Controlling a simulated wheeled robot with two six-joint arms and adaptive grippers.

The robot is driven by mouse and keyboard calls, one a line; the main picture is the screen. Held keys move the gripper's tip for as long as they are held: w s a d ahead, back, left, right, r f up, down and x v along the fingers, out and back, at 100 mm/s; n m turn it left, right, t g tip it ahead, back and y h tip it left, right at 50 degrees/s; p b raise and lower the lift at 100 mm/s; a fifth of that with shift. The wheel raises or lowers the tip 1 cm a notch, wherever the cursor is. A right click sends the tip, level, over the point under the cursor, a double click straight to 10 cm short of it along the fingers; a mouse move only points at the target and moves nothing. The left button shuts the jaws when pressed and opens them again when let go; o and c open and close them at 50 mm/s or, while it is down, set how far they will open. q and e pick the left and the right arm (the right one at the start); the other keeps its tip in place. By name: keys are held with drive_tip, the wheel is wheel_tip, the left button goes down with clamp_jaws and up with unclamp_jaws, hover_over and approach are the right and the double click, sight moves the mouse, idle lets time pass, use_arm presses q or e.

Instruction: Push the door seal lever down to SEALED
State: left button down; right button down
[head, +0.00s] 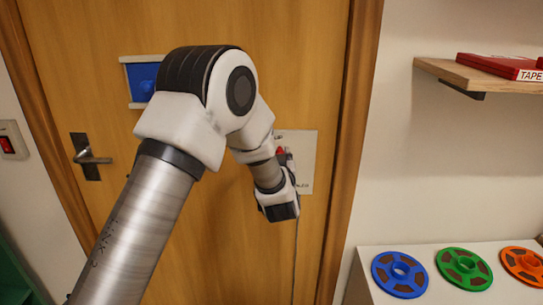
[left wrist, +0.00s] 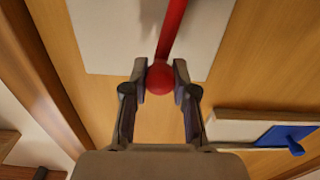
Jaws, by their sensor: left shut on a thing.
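The door seal lever is a red rod (left wrist: 173,28) with a round red knob (left wrist: 160,78), in front of a pale plate (left wrist: 110,35) on the wooden door. In the left wrist view my left gripper (left wrist: 160,82) is shut on the knob, one finger on each side. In the head view a bit of red knob (head: 281,151) shows beside my wrist, over the upper left of the plate (head: 302,155). My arm hides most of the lever and the fingers there. Small lettering on the plate is unreadable. My right gripper is not in view.
The door (head: 225,250) has a metal handle (head: 92,158) and a blue piece on a pale holder (head: 145,80). At right a wooden shelf (head: 470,75) holds a red TAPE box (head: 500,66). Coloured reels (head: 400,273) lie on a white surface below. A red switch (head: 8,145) is at left.

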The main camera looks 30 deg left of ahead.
use_arm(q)
drive_tip(key=shift+w+d+f+m+p, duration=0.2)
drive_tip(key=shift+w+d+f+m, duration=0.75)
drive_tip(key=shift+m, duration=1.6)
drive_tip(key=shift+w+d+f+m+p, duration=0.25)
drive_tip(key=shift+d+f+m, duration=1.15)
drive_tip(key=shift+m, duration=1.1)
drive_tip(key=shift+w+d+f+m+p, duration=0.15)
drive_tip(key=shift+w+d+f+m, duration=0.6)
drive_tip(key=shift+f+m, duration=1.3)
drive_tip(key=shift+r+m, duration=0.4)
drive_tip(key=shift+m, duration=0.1)
drive_tip(key=c, duration=0.9)
unclamp_jaws()
drive_tip(key=shift+d, duration=0.1)
drive_tip(key=v, duration=0.7)
drive_tip(key=shift+s, duration=0.25)
